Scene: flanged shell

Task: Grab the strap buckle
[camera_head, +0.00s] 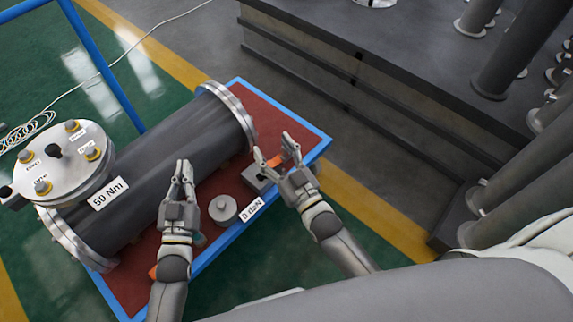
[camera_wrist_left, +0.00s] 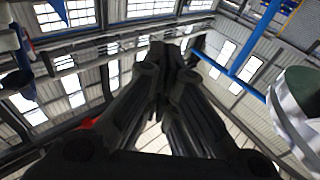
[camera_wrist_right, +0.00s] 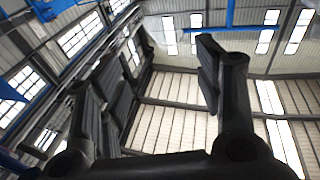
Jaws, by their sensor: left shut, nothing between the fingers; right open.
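A small grey metal block (camera_head: 257,179), which looks like the strap buckle, sits on the red top of the cart beside a short piece of orange strap (camera_head: 276,160). My right gripper (camera_head: 275,147) is open, just right of the block, with its fingers around the level of the orange strap. The gripper partly covers block and strap; I cannot tell whether it touches them. My left gripper (camera_head: 184,166) is shut and empty in front of the dark cylinder. The left wrist view shows its fingers together (camera_wrist_left: 165,62); the right wrist view shows the fingers apart (camera_wrist_right: 155,75). Neither wrist view shows the buckle.
A large dark flanged cylinder (camera_head: 160,137) marked "50 Nm" lies across the blue-edged cart (camera_head: 308,158). A round grey weight (camera_head: 223,209) and a white label (camera_head: 252,209) are near the front edge. Grey pipes (camera_head: 525,45) stand at the right.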

